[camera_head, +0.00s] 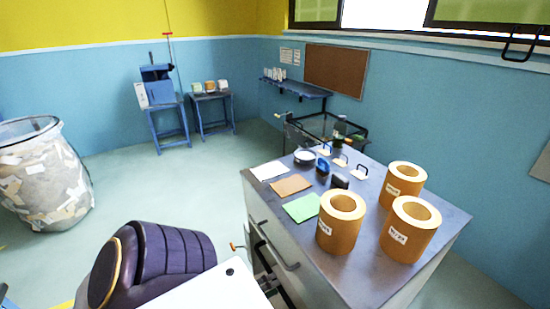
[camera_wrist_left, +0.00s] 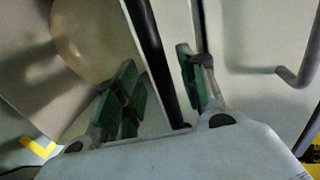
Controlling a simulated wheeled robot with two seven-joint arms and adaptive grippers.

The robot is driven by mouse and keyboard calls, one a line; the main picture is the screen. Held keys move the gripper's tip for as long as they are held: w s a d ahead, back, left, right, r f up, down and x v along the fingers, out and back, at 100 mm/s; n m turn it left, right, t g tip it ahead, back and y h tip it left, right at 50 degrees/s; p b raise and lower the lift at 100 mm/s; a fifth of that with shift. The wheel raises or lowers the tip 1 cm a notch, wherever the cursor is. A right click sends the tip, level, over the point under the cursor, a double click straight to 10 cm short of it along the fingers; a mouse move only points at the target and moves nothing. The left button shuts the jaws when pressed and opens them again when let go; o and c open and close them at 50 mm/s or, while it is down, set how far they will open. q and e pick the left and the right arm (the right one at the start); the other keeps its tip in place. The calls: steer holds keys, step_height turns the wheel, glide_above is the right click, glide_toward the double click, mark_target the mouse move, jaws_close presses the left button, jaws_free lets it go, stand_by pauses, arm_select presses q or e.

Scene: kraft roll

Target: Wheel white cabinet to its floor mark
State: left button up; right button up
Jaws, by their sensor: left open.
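The white cabinet (camera_head: 256,211) stands at centre right in the head view, with a grey metal top (camera_head: 350,272) and bar handles (camera_head: 275,246) on its front. My left gripper (camera_head: 264,272) is low at the cabinet's front, largely hidden in the head view. In the left wrist view, my left gripper (camera_wrist_left: 160,95) is open, its green-padded fingers apart. A dark bar (camera_wrist_left: 152,50) runs between them in the picture; I cannot tell whether they touch it. White panels and a grey handle (camera_wrist_left: 298,68) lie beyond. Yellow floor marking (camera_wrist_left: 40,148) shows at lower left. My right gripper is out of view.
Brown paper rolls (camera_head: 341,222), a green sheet (camera_head: 302,207) and small items rest on the cabinet top. A clear bin of scraps (camera_head: 42,178) stands left. Blue stands (camera_head: 211,112) and a wire-framed cart (camera_head: 327,127) are behind. Open floor lies between.

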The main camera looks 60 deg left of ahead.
arm_select(q)
steer(key=v, duration=0.9)
stand_by(0.8)
